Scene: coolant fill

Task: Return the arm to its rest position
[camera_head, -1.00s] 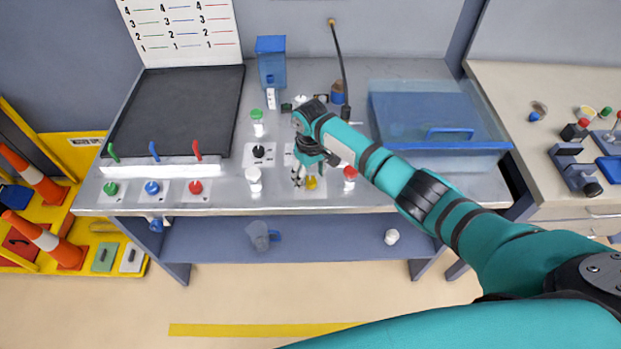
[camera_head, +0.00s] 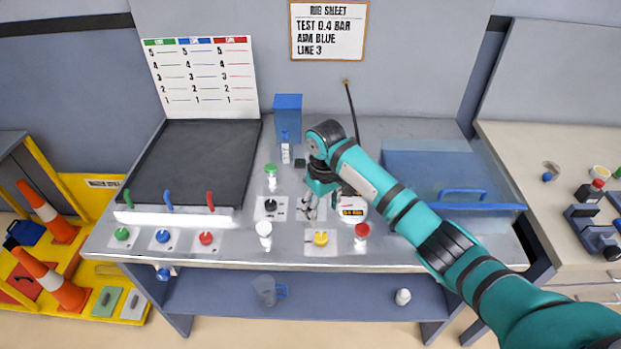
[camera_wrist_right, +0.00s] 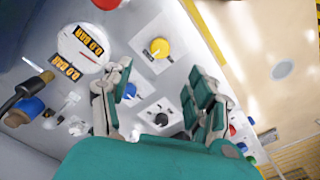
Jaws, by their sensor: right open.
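My right arm (camera_head: 408,215), teal with black bands, reaches in from the lower right over the metal bench. Its gripper (camera_head: 310,207) is open and empty, pointing down between the black knob (camera_head: 270,206) and the round white gauge (camera_head: 352,212). The yellow knob (camera_head: 320,238) is nearer the bench's front edge, apart from the fingers. In the right wrist view the two fingers (camera_wrist_right: 160,80) are spread with nothing held between them. The yellow knob (camera_wrist_right: 159,48) shows beyond the fingertips, and the black knob (camera_wrist_right: 161,119) shows between the fingers. My left gripper is not in view.
A red-capped part (camera_head: 361,232) and a white-capped one (camera_head: 264,230) stand beside the yellow knob. A green-capped bottle (camera_head: 271,177) and blue dispenser (camera_head: 288,115) stand further back.

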